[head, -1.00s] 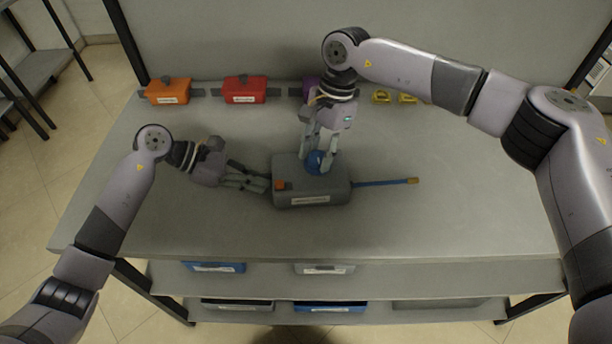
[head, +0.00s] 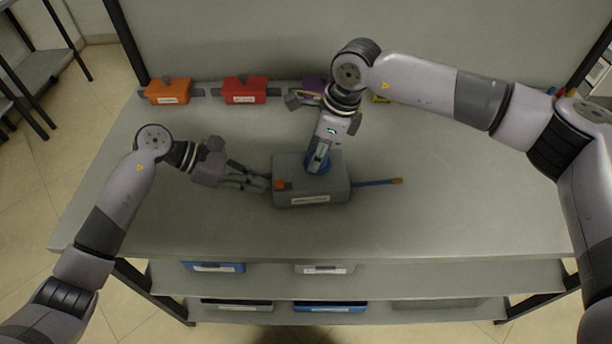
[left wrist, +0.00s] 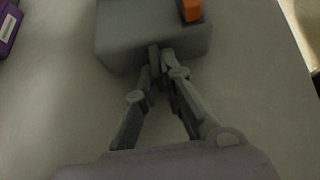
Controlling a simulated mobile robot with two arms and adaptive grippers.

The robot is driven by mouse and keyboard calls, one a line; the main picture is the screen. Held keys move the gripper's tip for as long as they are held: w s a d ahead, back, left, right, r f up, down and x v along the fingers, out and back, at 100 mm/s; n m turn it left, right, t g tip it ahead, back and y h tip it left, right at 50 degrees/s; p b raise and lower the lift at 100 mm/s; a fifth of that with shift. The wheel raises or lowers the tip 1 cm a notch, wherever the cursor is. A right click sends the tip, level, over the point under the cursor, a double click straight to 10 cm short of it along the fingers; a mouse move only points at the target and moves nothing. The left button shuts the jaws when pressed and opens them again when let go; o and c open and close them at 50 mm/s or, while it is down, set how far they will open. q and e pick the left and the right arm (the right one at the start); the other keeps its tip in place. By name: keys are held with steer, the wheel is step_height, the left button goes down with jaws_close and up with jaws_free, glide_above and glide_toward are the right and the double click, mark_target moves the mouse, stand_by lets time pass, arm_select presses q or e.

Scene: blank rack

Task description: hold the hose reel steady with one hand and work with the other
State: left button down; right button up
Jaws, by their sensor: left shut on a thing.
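My left gripper (head: 266,183) is shut on a small dark tab (left wrist: 155,58) at the box's left side. My right gripper (head: 318,160) points down over the knob; its fingers overlap there, hiding whether they are closed on it.
The table front is clear. Labelled bins sit on the shelves below.

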steer(key=m+t, duration=0.1)
steer(key=m, duration=0.4)
steer(key=shift+m+h, duration=0.3)
steer(key=o, duration=0.9)
